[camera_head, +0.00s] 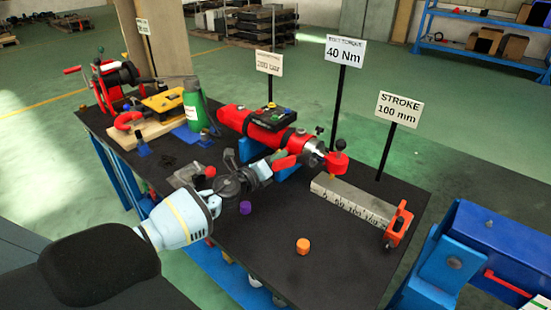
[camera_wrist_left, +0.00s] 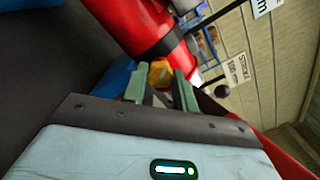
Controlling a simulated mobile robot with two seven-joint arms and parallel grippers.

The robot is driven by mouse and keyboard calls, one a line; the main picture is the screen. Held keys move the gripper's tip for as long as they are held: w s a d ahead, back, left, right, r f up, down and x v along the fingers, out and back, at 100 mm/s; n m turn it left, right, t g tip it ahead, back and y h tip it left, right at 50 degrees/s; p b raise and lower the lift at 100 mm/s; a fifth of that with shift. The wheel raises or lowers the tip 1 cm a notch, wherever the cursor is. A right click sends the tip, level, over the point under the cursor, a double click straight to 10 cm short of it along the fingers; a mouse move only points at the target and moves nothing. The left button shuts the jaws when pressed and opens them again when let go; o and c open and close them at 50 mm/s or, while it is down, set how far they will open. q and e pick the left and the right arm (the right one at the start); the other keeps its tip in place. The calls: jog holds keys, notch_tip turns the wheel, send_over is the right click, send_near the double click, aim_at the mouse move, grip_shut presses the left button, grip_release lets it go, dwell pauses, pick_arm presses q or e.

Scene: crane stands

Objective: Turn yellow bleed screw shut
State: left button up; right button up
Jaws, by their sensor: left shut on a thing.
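The yellow bleed screw (camera_wrist_left: 160,74) shows in the left wrist view, against the red cylinder (camera_wrist_left: 140,25). My left gripper (camera_wrist_left: 161,86) has its two green fingers on either side of the screw and is shut on it. In the head view my left gripper (camera_head: 276,158) is at the near side of the red cylinder (camera_head: 250,125), which rests on blue supports above the dark bench. The screw is hidden there behind the gripper. My right gripper is not in view.
A grey "STROKE 100 mm" scale block (camera_head: 350,202) and a red bracket (camera_head: 398,224) stand at the right. A purple cap (camera_head: 245,208) and an orange cap (camera_head: 303,246) sit on the bench top (camera_head: 270,270). A green bottle (camera_head: 196,108) stands at the left. The near bench area is mostly clear.

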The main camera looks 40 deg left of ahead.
pick_arm(q)
jog(key=m, duration=0.5)
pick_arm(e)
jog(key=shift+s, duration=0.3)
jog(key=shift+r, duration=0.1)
pick_arm(q)
jog(key=shift+m, duration=0.4)
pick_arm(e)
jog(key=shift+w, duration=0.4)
pick_arm(q)
jog(key=o, duration=1)
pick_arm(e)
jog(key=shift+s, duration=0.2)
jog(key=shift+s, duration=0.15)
